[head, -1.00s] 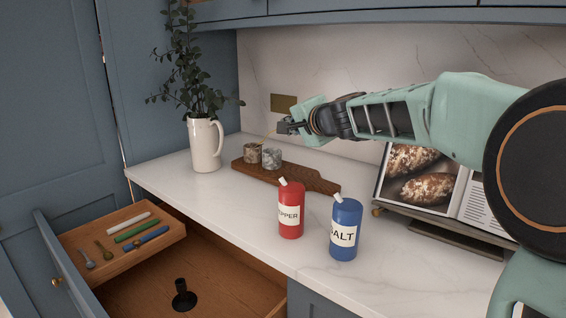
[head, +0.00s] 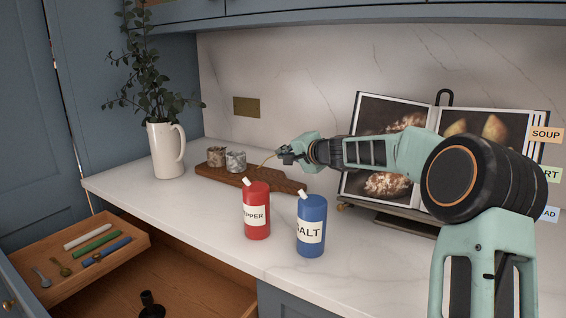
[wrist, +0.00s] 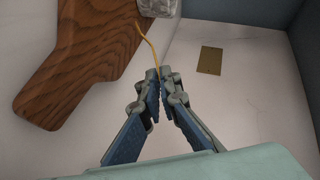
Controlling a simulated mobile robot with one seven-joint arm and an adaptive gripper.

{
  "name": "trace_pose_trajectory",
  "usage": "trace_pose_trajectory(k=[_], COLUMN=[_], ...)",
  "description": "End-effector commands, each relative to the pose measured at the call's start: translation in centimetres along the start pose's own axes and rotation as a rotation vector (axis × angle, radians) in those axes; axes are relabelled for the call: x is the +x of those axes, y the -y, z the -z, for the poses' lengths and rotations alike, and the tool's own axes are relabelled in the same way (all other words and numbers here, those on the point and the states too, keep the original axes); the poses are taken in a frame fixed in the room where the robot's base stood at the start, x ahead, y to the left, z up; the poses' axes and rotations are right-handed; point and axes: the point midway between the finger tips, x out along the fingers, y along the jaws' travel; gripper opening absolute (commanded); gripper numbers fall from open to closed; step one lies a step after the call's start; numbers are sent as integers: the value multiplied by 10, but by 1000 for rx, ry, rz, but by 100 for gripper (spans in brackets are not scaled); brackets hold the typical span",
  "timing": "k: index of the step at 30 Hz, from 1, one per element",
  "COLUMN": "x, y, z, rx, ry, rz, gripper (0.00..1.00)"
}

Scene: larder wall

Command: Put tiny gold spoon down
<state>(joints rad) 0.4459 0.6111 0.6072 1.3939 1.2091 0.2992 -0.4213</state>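The tiny gold spoon (wrist: 151,47) shows in the wrist view as a thin, bent gold handle. Its end sits between the fingertips of my gripper (wrist: 160,75), which is shut on it. In the head view the spoon (head: 267,160) is a fine gold line reaching left from my gripper (head: 284,156). The spoon is held in the air above the wooden board (head: 290,186), near two small stone pots. Its far end is close to the grey marbled pot (head: 236,161); I cannot tell whether they touch.
A brown stone pot (head: 216,156) stands on the board's left. The red pepper shaker (head: 256,213) and blue salt shaker (head: 311,228) stand in front. A white jug (head: 165,150) with leaves is left. An open drawer (head: 190,270) holds a tray with spoons and coloured sticks.

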Motion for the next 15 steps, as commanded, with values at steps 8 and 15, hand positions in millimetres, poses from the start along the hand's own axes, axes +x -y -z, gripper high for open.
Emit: trace_pose_trajectory(k=[8,15], x=[5,6], y=[-15,-18], z=[-6,-8], rx=[0,0], ry=[0,1], rz=[0,0], gripper=[0,0])
